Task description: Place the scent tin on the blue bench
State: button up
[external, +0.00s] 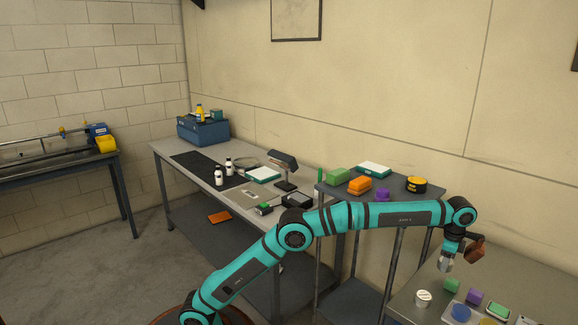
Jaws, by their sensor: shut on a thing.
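My gripper (446,262) hangs over the left part of the right-hand bench (415,295), pointing down. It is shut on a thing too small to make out. A reddish-brown piece (475,250) shows right beside the gripper; I cannot tell whether it is held or lies behind. A small round whitish tin (423,298) stands on the right-hand bench, below and left of the gripper and apart from it. I cannot tell which thing is the scent tin.
Several small things crowd the right-hand bench. A long grey bench (205,175) with bottles and a lamp stands further left.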

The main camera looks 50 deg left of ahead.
jog(key=shift+f, duration=1.95)
jog(key=shift+f, duration=0.1)
jog(key=o, duration=1)
notch_tip(320, 180, up, 12)
jog(key=shift+f, duration=0.25)
jog(key=shift+r, duration=0.35)
